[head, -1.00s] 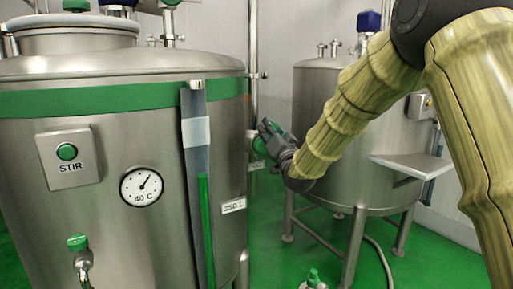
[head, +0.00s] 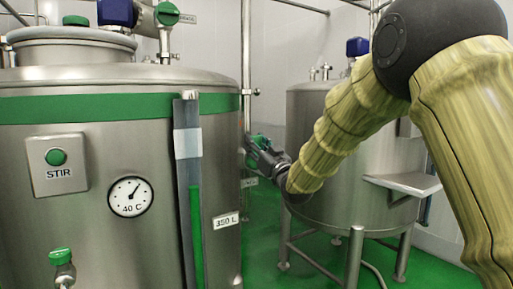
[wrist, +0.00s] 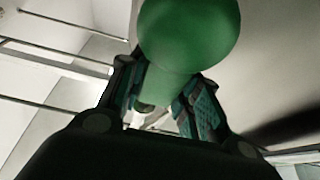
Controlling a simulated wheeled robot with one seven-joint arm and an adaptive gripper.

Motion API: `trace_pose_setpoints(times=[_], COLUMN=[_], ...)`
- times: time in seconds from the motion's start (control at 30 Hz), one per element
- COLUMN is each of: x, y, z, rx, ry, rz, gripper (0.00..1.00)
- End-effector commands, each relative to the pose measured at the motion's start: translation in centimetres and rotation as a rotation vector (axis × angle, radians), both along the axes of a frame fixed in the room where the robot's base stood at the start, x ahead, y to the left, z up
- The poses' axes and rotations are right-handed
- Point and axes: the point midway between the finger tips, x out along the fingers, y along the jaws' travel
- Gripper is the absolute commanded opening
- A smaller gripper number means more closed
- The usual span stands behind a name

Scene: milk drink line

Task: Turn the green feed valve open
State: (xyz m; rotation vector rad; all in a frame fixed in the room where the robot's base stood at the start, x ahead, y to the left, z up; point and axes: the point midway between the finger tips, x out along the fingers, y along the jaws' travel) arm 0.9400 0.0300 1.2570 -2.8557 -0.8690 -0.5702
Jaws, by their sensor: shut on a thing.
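The green feed valve's handle fills the top of the wrist view as a rounded green knob (wrist: 190,30), with a narrower green stem running down between my fingers. My gripper (wrist: 163,98) is shut on this handle, one finger on each side. In the head view my gripper (head: 257,149) is at the right side of the large steel tank (head: 110,235), by the pipe there. Only a small piece of green (head: 263,140) shows at the fingers. The valve's body is mostly hidden, and its angle cannot be told.
A STIR button box (head: 56,163), a dial (head: 130,197) and a level gauge (head: 187,145) are on the tank front. A green-topped tap (head: 62,258) is low left, another green valve (head: 166,13) on top. A second tank (head: 335,200) stands behind my arm.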

Motion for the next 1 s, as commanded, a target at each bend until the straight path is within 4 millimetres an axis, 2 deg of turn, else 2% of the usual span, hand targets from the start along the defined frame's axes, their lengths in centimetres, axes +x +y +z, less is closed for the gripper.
trace_pose_setpoints(times=[0.33,0.37,0.47,0.5,0.83,1.0], x=[-0.1,-0.1,-0.1,-0.1,-0.2,-1.3], y=[0.0,0.0,0.0,0.0,-0.1,-0.9], z=[0.1,0.1,0.1,0.1,0.0,-0.6], rx=[-0.006,-0.006,-0.006,-0.005,-0.004,-0.003], ry=[-0.005,-0.005,-0.005,-0.005,-0.002,-0.001], rz=[0.0,0.0,0.0,0.0,0.0,0.0], gripper=[0.0,0.35,0.53,0.55,0.55,0.55])
